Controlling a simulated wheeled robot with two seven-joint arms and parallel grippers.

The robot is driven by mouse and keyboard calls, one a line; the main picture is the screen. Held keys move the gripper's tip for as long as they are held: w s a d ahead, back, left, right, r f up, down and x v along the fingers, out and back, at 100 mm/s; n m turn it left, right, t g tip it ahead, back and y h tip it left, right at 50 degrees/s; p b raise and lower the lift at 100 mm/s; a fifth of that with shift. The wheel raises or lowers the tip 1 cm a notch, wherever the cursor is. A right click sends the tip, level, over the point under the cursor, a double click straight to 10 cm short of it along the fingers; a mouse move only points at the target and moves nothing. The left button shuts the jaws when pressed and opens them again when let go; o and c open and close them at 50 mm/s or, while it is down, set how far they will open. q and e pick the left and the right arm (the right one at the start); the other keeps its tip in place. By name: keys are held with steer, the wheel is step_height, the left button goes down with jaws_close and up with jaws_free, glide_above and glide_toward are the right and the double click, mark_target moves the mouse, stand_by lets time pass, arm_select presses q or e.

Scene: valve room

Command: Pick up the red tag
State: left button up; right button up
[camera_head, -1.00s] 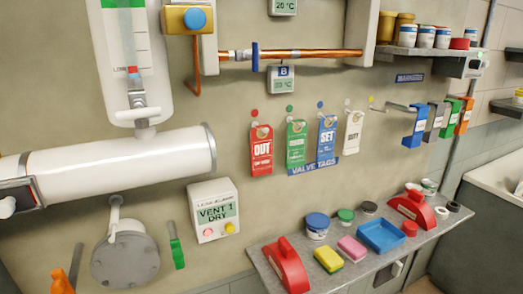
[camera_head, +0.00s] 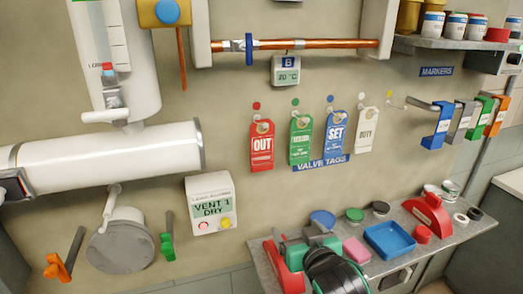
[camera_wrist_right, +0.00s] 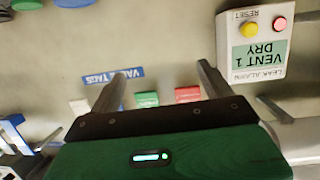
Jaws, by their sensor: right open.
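The red tag (camera_head: 262,145), marked OUT, hangs on the wall at the left end of a row of tags. Its lower end also shows in the right wrist view (camera_wrist_right: 187,95), partly hidden by my gripper's body. My right gripper (camera_head: 305,240) is in front of the shelf, below the tags, and is apart from the red tag. In the right wrist view its two fingers (camera_wrist_right: 165,72) are spread, with nothing held between them. My left gripper is not in view.
Green (camera_head: 301,140), blue (camera_head: 335,135) and white (camera_head: 367,130) tags hang right of the red one. The vent alarm box (camera_head: 211,204) is lower left. A shelf (camera_head: 408,262) holds red holders, a blue tray (camera_head: 390,240) and jars. The wall beneath the red tag is clear.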

step_height(320, 180, up, 12)
steer(key=a+t+y, duration=0.2)
steer(key=a+t, duration=0.1)
steer(key=n+p, duration=0.1)
steer(key=p, duration=0.2)
glide_toward(263, 157)
steer(key=w, duration=0.3)
steer(key=p+x, duration=0.1)
steer(key=x, duration=0.1)
steer(key=a+p+x, duration=0.1)
steer(key=p+x, duration=0.1)
steer(key=x, duration=0.1)
steer(key=shift+s+r, duration=0.15)
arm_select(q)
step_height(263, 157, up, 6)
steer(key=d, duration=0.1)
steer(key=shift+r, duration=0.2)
arm_select(e)
steer(key=shift+w+a+g, duration=0.1)
steer(key=shift+w+g, duration=0.2)
steer(key=shift+w, duration=0.1)
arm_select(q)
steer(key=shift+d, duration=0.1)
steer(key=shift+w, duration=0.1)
arm_select(e)
steer(key=c, duration=1.1)
steer(key=shift+o, duration=0.2)
